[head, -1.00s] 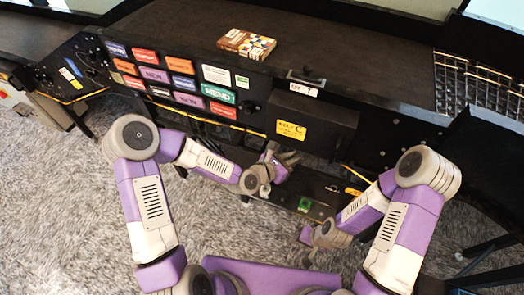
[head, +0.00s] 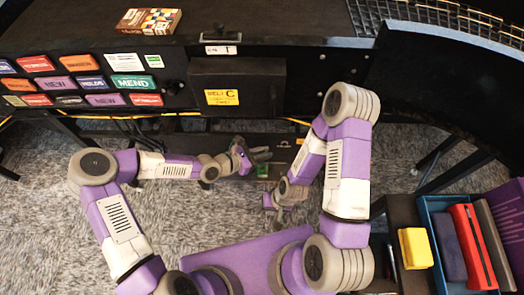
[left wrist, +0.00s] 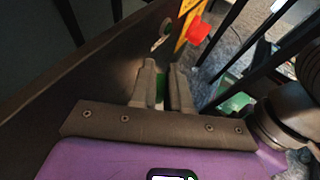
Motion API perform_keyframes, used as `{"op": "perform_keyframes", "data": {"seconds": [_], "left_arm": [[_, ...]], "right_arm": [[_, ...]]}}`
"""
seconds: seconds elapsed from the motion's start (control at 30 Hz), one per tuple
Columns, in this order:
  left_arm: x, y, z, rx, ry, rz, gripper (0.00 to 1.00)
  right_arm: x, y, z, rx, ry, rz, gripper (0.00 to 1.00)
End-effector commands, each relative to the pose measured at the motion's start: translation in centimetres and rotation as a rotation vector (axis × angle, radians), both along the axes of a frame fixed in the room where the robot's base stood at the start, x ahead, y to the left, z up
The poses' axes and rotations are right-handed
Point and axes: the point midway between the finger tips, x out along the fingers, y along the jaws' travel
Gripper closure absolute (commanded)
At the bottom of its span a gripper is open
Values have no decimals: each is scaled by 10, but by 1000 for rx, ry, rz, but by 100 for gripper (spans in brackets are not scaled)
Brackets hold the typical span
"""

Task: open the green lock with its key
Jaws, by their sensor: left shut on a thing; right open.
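My left gripper (head: 262,156) is over the low dark shelf under the desk. In the left wrist view its fingers (left wrist: 161,82) are shut on a small green thing, mostly hidden between them; it may be the green key. A green block (head: 263,170), which may be the green lock, is just below my left gripper in the head view. A flat green patch (left wrist: 235,103) shows to the right of the fingers in the left wrist view; I cannot tell if it is the same block. My right gripper (head: 270,210) is lower, apart from the green block, and open.
Beyond the left fingers are a small silvery thing (left wrist: 162,36), a yellow strip (left wrist: 188,22) and a red piece (left wrist: 199,31). A black box with a yellow label (head: 222,97) overhangs the shelf. A blue tray (head: 428,215) stands at right, by a yellow block (head: 415,248).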

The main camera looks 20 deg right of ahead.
Motion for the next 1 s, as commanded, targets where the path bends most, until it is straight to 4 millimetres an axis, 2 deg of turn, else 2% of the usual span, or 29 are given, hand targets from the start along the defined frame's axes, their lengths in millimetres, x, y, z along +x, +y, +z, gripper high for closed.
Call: {"op": "perform_keyframes", "data": {"seconds": [1.0], "left_arm": [[0, 0, -53, 0, -1, 2, 100]], "right_arm": [[0, 0, -47, 0, 0, 0, 51]]}}
